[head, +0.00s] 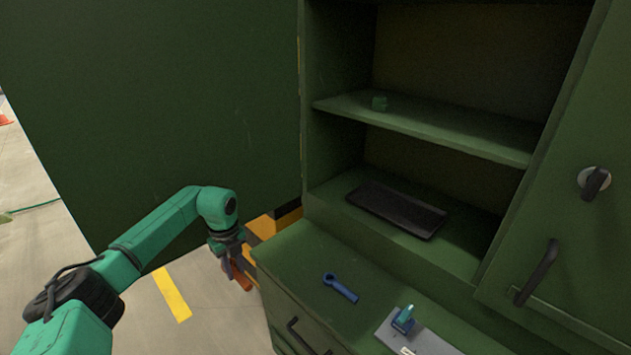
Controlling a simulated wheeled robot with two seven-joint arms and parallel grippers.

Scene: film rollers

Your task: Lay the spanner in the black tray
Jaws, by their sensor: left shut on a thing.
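My left gripper (232,262) is beside the front left corner of the green counter, out over the floor. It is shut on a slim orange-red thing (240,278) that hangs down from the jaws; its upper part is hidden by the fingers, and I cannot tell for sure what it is. A blue tool with a ring end (342,288), spanner-like in shape, lies on the counter, apart from the gripper. The black tray (398,210) lies flat on the cabinet's lower shelf and looks empty. My right gripper is not in view.
A grey plate (428,342) with a blue and teal fixture (404,318) is on the counter to the right. A cabinet door with a black handle (537,272) is at right. The counter's left part is clear.

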